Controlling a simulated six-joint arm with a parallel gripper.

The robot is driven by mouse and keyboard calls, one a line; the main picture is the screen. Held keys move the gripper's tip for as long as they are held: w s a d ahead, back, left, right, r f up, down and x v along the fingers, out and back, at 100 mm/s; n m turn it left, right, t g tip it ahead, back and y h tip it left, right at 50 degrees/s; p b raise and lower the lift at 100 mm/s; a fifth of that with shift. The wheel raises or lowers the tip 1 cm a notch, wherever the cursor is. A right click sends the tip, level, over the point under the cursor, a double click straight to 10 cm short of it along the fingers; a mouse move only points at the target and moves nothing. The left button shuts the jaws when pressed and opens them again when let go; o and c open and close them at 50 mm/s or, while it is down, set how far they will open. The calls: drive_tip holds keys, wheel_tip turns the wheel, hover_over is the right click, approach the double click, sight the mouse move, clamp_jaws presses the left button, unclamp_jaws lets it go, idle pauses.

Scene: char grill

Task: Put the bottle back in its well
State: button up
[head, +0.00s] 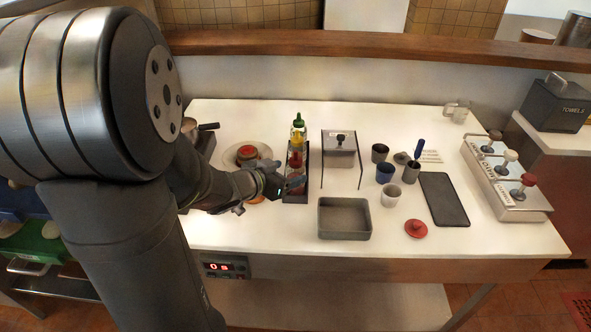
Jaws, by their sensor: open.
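A narrow dark rack (303,196) stands left of the table's middle, with bottles in a row from back to front. A bottle with a green cap (298,121) is at the back, a yellow one (297,143) is before it, and a red one (295,160) is nearest. All look upright in or at the rack; their lower parts are hidden. My gripper (294,183) is open at the front part of the rack, reaching in from the left, close to the red bottle. I cannot tell whether it touches a bottle. The front well is partly hidden by the gripper.
A plate (232,152) with a red-topped item lies left of the rack. A wire stand with a grey box (340,152), an empty grey tray (344,232), several cups, a black slab (443,199) and a red lid (416,229) stand to the right.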

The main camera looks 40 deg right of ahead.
sight(299, 169)
drive_tip(key=v, duration=0.6)
idle(0.3)
drive_tip(key=x, duration=1.1)
drive_tip(key=shift+d+f, duration=0.1)
drive_tip(key=shift+d, duration=0.1)
drive_tip(key=shift+d+f, duration=0.25)
drive_tip(key=shift+r, duration=0.15)
